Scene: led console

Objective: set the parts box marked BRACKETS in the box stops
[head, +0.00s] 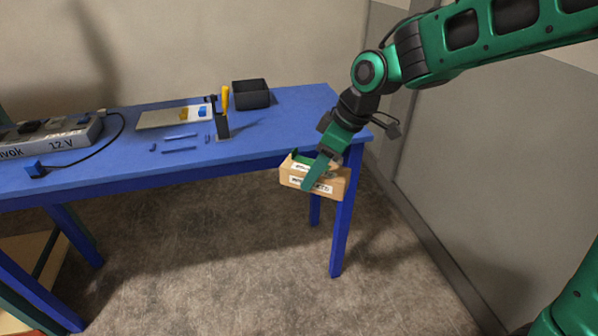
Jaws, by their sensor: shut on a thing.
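The tan parts box (333,181) hangs in the air in front of the blue table's right front edge, near the right leg. It has white labels on its front, partly covered by a finger, so I cannot read the full marking. My gripper (307,171) comes down from the upper right and is shut on the box's front wall. One green finger is outside the wall; the other shows at the box's open top. The box stops (180,143) look like low blue strips on the tabletop, left of the box, with bare table between them.
A dark stand with a yellow-handled tool (223,120) stands just right of the stops. A black bin (251,94), a pale board (175,116) and a 12 V console (50,137) with a cable are also on the blue table (290,118). The tabletop's right part is clear.

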